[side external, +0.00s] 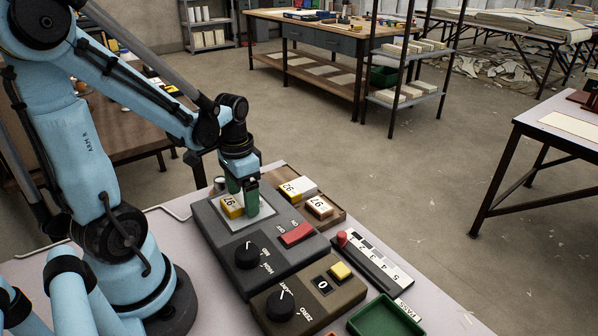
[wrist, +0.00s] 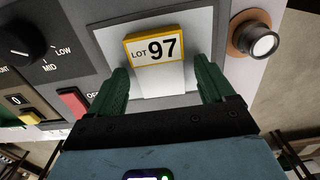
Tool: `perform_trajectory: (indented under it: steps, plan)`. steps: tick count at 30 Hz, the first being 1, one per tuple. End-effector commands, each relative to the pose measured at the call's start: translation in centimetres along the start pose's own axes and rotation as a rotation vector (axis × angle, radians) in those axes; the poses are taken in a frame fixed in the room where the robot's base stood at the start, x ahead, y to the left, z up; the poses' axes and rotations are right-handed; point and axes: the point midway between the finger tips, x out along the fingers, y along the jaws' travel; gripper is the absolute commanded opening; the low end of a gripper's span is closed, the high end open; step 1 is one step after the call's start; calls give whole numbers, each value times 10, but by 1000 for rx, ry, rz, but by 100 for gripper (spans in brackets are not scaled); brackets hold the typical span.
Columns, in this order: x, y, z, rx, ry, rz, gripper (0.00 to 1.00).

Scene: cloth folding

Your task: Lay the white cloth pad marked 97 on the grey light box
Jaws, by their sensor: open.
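The white cloth pad marked 97 (wrist: 158,78) has a yellow label strip and lies on the pale panel of the grey light box (side external: 262,262). In the side external view its yellow label (side external: 232,206) shows at the panel's left part, with the white part mostly hidden by the fingers. My gripper (side external: 243,207) is down over the panel, with green fingers. In the wrist view the fingers of my gripper (wrist: 161,72) stand apart, one on each side of the pad, with visible gaps. The light box panel (wrist: 112,42) shows around the pad.
A brown tray (side external: 338,214) with two other labelled pads stands behind the box. A control box with a dial (side external: 330,298), a ruler strip (side external: 375,262) and a green tray (side external: 385,318) lie to the right. A round metal-topped item (wrist: 262,44) stands close beside the panel.

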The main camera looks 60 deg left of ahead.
Motion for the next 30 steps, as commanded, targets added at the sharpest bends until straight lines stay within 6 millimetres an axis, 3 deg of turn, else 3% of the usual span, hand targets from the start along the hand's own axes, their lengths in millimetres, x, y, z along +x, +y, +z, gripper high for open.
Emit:
perform_trajectory:
  steps: [8, 30]
  plan:
    - [-15, 0, 0, 0, 0, 0, 82]
    - [-107, 0, 0, 0, 0, 0, 82]
